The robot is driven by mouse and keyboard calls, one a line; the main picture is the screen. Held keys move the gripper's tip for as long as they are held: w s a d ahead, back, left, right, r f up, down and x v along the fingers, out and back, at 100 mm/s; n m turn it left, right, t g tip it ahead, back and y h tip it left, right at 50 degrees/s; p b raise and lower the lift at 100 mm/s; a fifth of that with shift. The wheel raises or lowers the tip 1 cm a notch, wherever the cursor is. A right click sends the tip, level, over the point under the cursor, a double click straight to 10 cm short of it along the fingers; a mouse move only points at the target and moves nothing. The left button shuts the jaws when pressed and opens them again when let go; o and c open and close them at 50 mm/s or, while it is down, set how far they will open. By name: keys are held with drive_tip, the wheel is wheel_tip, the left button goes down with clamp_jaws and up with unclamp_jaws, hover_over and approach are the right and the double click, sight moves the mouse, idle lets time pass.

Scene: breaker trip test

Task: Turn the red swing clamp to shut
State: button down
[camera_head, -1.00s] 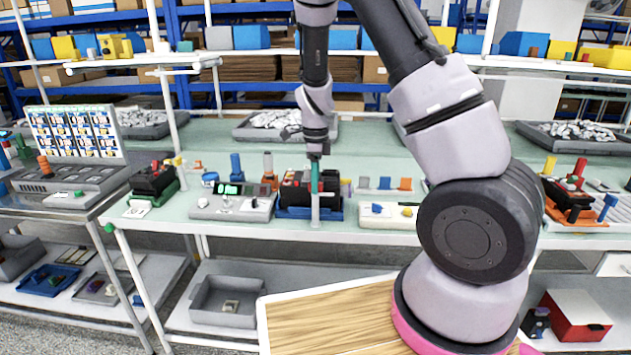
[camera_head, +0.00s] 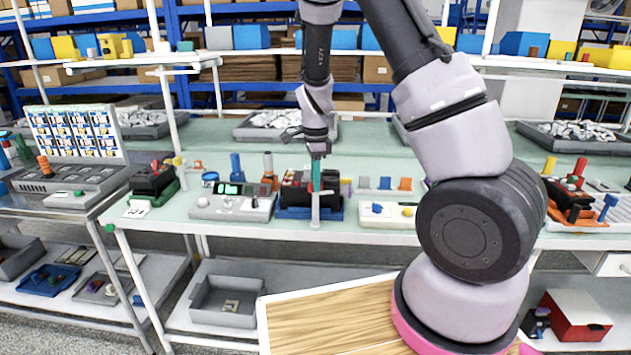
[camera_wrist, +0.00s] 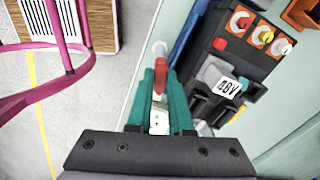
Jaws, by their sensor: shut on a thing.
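The red swing clamp (camera_wrist: 161,82) shows in the wrist view as a red arm beside a round pale post top. My gripper (camera_wrist: 160,70) has green fingers, one on each side of the red arm, and is shut on it. In the head view my gripper (camera_head: 316,183) points down at the pale clamp post (camera_head: 315,212) at the table's front edge. The black breaker unit (camera_wrist: 205,100) with a "48V" label stands just right of my fingers in the wrist view. The fingers hide part of the red arm.
The breaker unit sits in a blue tray (camera_head: 293,213). A grey device (camera_head: 230,207) stands to its left and a white box (camera_head: 388,215) to its right. Several small blocks stand behind. The table's front edge is close to the clamp.

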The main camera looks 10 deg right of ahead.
drive_tip(key=n, duration=1.1)
drive_tip(key=shift+n, duration=1.7)
drive_tip(key=c, duration=0.8)
unclamp_jaws()
wheel_tip(320, 180, up, 11)
drive_tip(key=shift+f, duration=0.1)
